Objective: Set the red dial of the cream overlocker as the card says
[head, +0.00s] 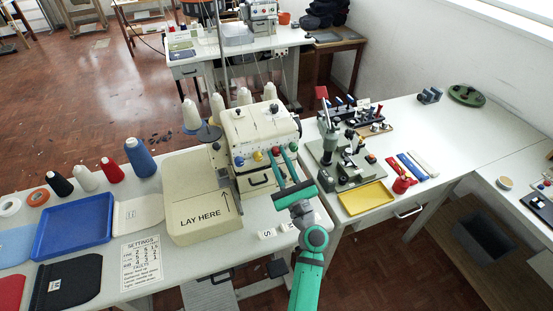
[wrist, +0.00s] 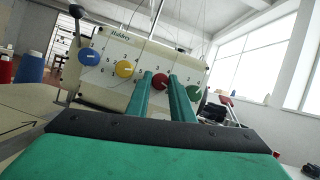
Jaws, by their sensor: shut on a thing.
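The cream overlocker (head: 262,122) stands on the white table, with a row of dials across its front. The red dial (head: 276,150) is third from the left; it also shows in the wrist view (wrist: 160,81), with a pale pointer mark too small to read surely. My gripper (head: 284,153) reaches the machine's front from the lower right. In the wrist view its two green fingers (wrist: 164,84) are either side of the red dial and shut on it, partly covering it. The settings card (head: 141,262) lies at the table's front; its rows are too small to read surely.
The blue dial (wrist: 89,57) and yellow dial (wrist: 124,68) are left of the red one. The green dial (wrist: 194,92) is close to my right finger. Thread cones (head: 191,115) stand behind the machine. A "LAY HERE" board (head: 190,190) lies to its left.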

